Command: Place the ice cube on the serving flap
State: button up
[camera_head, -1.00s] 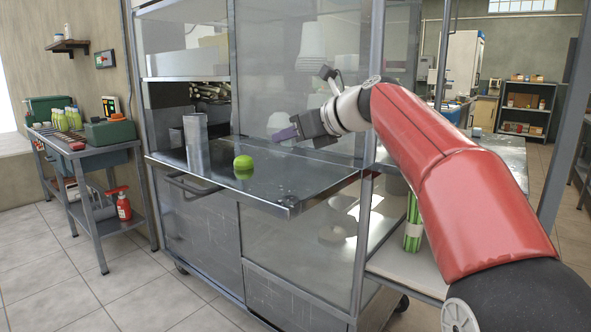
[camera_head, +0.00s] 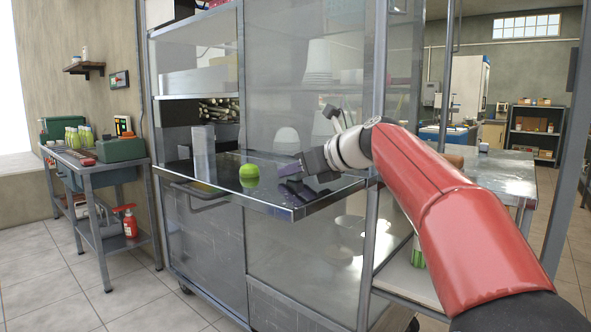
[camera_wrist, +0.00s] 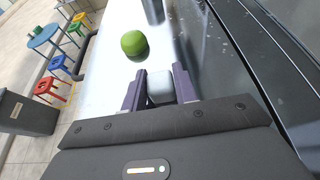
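The serving flap (camera_head: 235,192) is a shiny steel shelf on the front of the glass-sided press cabinet. A green lime (camera_head: 249,171) sits on it and also shows in the wrist view (camera_wrist: 134,43). My gripper (camera_head: 284,176) points left, low over the right part of the flap. In the wrist view, its purple fingers (camera_wrist: 159,90) are on both sides of a pale, whitish ice cube (camera_wrist: 160,86) and look closed on it. The cube is hidden in the head view. I cannot tell whether it touches the flap.
A metal cup (camera_head: 204,153) stands on the flap, left of the lime. A side table (camera_head: 85,165) with bottles is at the left. The glass panel (camera_head: 300,90) rises behind the flap. Bare flap lies between the lime and my gripper.

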jog(key=o, duration=0.4)
jog(key=shift+c, duration=0.2)
jog(key=shift+r, duration=0.1)
jog(key=shift+d+r, duration=0.1)
jog(key=shift+r, duration=0.1)
jog(key=v, duration=1.1)
jog(key=shift+s+d+r, duration=0.2)
jog(key=shift+s+d, duration=0.05)
jog(key=shift+d, duration=0.1)
